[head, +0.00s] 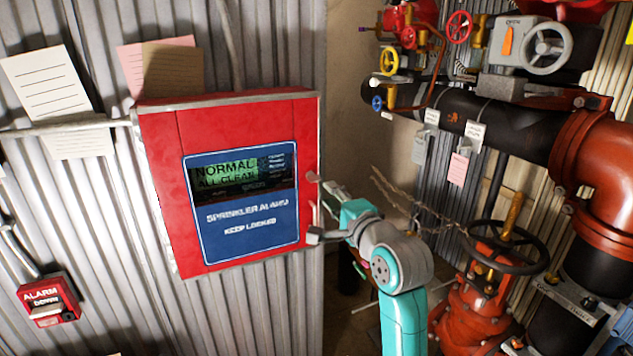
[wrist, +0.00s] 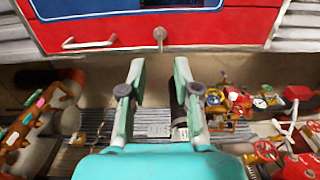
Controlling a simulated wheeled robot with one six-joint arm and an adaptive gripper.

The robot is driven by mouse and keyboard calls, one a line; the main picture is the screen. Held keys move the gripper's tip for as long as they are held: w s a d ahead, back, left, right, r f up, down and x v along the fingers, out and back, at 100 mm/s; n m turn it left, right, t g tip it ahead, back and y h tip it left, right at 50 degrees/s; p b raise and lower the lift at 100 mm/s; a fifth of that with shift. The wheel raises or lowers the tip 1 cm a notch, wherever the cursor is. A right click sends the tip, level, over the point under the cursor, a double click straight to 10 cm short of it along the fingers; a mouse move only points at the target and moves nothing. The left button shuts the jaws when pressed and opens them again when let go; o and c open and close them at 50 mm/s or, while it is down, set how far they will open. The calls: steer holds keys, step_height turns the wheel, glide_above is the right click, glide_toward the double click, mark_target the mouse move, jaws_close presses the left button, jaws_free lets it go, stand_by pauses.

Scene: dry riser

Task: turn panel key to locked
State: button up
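The red sprinkler alarm panel (head: 155,190) hangs on the corrugated wall in the head view, with a blue label reading "KEEP LOCKED" and a green screen reading "NORMAL ALL CLEAR". In the wrist view the panel (wrist: 215,32) crosses the top. A small grey metal key (wrist: 160,36) sticks out from its red side. My gripper (head: 314,207) is at the panel's right side in the head view. In the wrist view my gripper (wrist: 159,65) is open and empty, and the key shows ahead, lined up with the gap between the fingertips. Contact with the key is not visible.
A pale handle (wrist: 88,43) is beside the key on the panel. A red alarm box (head: 48,300) is at lower left. Red and black pipes, a handwheel (head: 505,247) and several small valves fill the right side. Paper notes (head: 45,82) are above the panel.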

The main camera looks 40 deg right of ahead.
mark_target(316, 181)
steer(key=x, duration=0.8)
steer(key=shift+w, duration=0.3)
jaws_close()
